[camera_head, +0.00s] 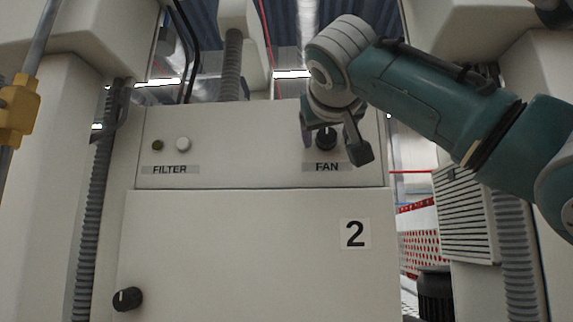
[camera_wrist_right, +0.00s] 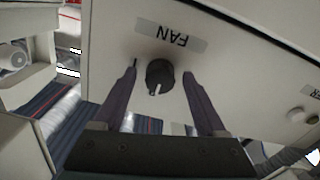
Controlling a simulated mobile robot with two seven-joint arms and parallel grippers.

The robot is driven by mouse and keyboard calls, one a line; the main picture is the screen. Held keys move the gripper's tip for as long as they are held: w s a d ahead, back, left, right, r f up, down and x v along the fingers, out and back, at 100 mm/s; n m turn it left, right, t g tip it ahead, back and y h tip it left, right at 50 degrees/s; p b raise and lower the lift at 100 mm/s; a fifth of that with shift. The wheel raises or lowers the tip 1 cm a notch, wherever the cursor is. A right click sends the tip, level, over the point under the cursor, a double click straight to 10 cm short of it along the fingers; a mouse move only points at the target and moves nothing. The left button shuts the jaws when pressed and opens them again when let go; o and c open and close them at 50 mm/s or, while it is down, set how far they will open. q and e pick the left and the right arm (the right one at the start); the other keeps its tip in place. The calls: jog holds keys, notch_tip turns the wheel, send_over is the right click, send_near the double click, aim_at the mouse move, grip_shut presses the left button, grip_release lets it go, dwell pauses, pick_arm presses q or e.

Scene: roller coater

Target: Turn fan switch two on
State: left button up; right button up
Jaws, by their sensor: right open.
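The fan switch (camera_head: 326,138) is a round black knob above the FAN label (camera_head: 327,167) on the cream panel marked 2 (camera_head: 355,234). In the right wrist view the knob (camera_wrist_right: 159,76) shows upside down, with a white pointer line towards the bottom of the picture. My right gripper (camera_head: 338,142) is at the panel, with its open fingers on either side of the knob. In the right wrist view a gap shows between the knob and each finger of the gripper (camera_wrist_right: 158,72). My left gripper is not in view.
A FILTER label (camera_head: 170,170) with a dark button (camera_head: 157,145) and a white button (camera_head: 183,144) sits left on the same panel. Another black knob (camera_head: 127,299) is at the lower left. Ribbed hoses (camera_head: 90,205) and cream housings flank the panel.

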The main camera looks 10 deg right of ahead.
grip_shut()
dwell(0.7)
